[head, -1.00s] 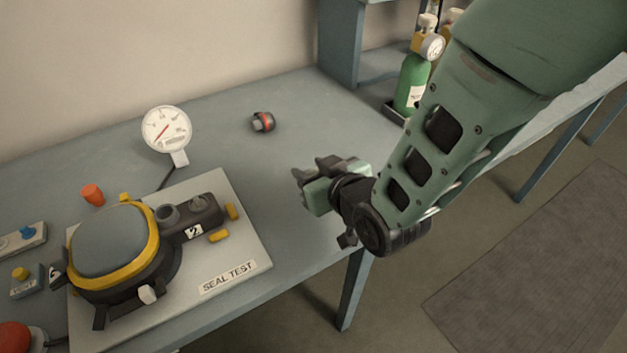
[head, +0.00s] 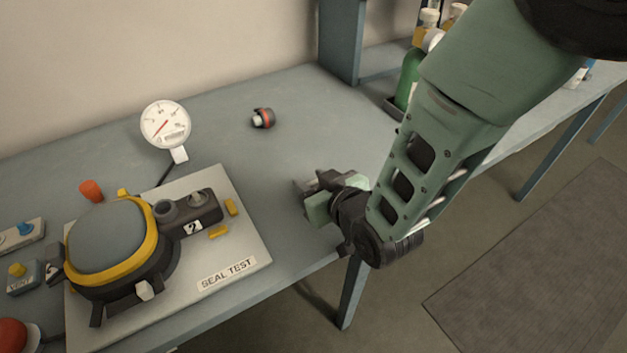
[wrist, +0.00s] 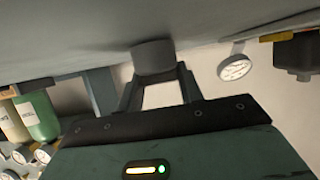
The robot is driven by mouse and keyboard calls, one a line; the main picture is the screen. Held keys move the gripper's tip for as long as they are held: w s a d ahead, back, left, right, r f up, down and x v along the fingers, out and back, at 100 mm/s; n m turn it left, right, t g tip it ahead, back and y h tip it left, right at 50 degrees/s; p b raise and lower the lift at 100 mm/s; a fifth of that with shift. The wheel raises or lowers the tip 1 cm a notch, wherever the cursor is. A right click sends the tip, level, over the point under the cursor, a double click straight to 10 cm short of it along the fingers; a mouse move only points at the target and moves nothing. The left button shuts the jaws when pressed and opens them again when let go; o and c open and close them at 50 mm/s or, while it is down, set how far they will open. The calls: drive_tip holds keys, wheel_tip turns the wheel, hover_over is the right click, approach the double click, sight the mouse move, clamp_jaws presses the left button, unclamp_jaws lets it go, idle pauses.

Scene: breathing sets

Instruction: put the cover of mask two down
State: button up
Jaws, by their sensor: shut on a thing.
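My gripper (head: 306,192) is over the front right part of the table, to the right of the board. In the wrist view its two fingers are shut on a dark grey round cover (wrist: 153,57). The wrist picture is upside down, with the table surface along its top; I cannot tell whether the cover touches the table. In the head view the cover cannot be made out at the fingertips. Mask two (head: 115,245), with a grey visor, yellow rim and label 2, rests on the SEAL TEST board (head: 245,250). Its dark side housing (head: 195,212) points right.
A white gauge (head: 165,124) stands behind the board. A black part with a red band (head: 264,117) lies at the back of the table. An orange cap (head: 91,190) lies left, near switch boxes (head: 22,278). A green cylinder (head: 408,80) stands back right. The table's middle is clear.

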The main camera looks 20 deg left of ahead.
drive_tip(key=o, duration=1)
drive_tip(key=shift+f, duration=0.1)
drive_tip(key=shift+r+p, duration=0.35)
drive_tip(key=shift+p, duration=0.15)
drive_tip(key=b+v, duration=0.1)
drive_tip(key=v, duration=1.1)
drive_tip(key=shift+r, duration=0.3)
drive_tip(key=shift+d, duration=0.1)
